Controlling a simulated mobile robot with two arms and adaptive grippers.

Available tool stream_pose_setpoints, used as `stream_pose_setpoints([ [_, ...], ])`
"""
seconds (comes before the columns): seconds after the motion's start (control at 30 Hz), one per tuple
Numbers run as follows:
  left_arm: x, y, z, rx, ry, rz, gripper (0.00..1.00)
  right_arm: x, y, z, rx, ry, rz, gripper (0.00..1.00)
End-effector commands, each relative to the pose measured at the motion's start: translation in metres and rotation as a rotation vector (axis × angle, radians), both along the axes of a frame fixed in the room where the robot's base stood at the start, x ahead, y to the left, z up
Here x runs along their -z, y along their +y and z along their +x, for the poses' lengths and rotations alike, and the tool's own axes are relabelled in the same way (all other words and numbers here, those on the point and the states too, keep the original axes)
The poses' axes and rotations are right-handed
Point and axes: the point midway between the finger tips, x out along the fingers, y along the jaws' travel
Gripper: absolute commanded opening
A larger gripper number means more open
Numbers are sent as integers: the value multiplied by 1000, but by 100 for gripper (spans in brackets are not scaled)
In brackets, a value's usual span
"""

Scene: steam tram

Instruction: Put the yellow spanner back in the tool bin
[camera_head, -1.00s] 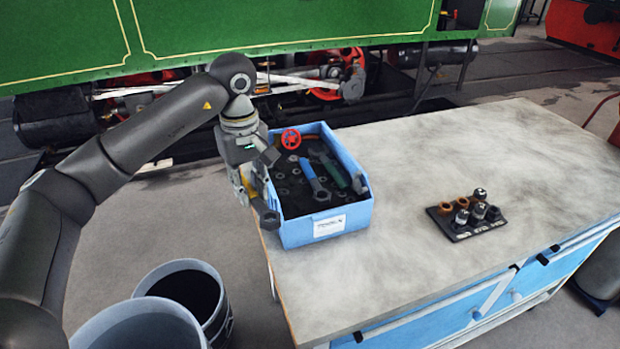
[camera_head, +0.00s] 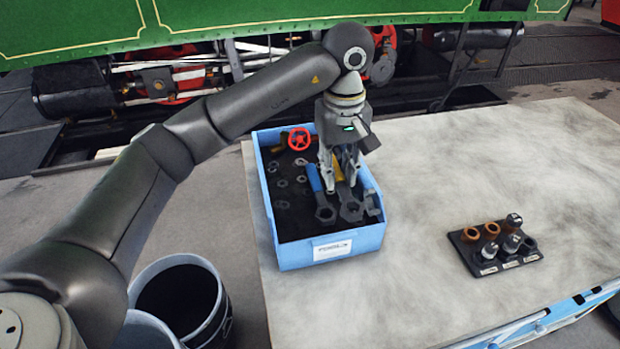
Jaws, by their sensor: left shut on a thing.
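The yellow spanner (camera_head: 338,170) is upright or steeply tilted, with its dark ring-like end (camera_head: 350,209) downwards. My left gripper (camera_head: 340,183) is shut on its yellow handle and partly hides it. Gripper and spanner are over the right part of the blue tool bin (camera_head: 284,258), low among its contents. I cannot tell whether the spanner touches the bin's floor. A blue-handled spanner (camera_head: 314,177) lies in the bin just left of the yellow one. My right gripper is not in view.
The bin also holds a red handwheel (camera_head: 299,139) and several nuts on a dark base. A black socket holder (camera_head: 466,258) stands to the right on the workbench (camera_head: 430,160), with clear top between. Buckets (camera_head: 205,300) stand on the floor at lower left.

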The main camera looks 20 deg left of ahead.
Motion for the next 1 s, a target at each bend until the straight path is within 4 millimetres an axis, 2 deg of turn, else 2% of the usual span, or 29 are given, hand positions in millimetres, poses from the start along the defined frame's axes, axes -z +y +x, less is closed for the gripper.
stream_pose_setpoints([
  [0.2,22,52,14,-9,6,0,0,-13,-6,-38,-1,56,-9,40],
  [0.3,30,76,21,-10,6,2,0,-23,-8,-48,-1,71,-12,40],
  [0.4,52,91,25,-6,8,2,0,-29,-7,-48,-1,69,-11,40],
  [0.5,68,103,30,-5,6,1,0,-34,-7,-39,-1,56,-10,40],
  [0.7,84,114,34,-2,1,0,0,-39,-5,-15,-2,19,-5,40],
  [0.83,95,124,36,-4,5,1,0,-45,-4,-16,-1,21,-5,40],
  [1.0,115,121,36,-1,4,-1,0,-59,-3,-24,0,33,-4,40],
])
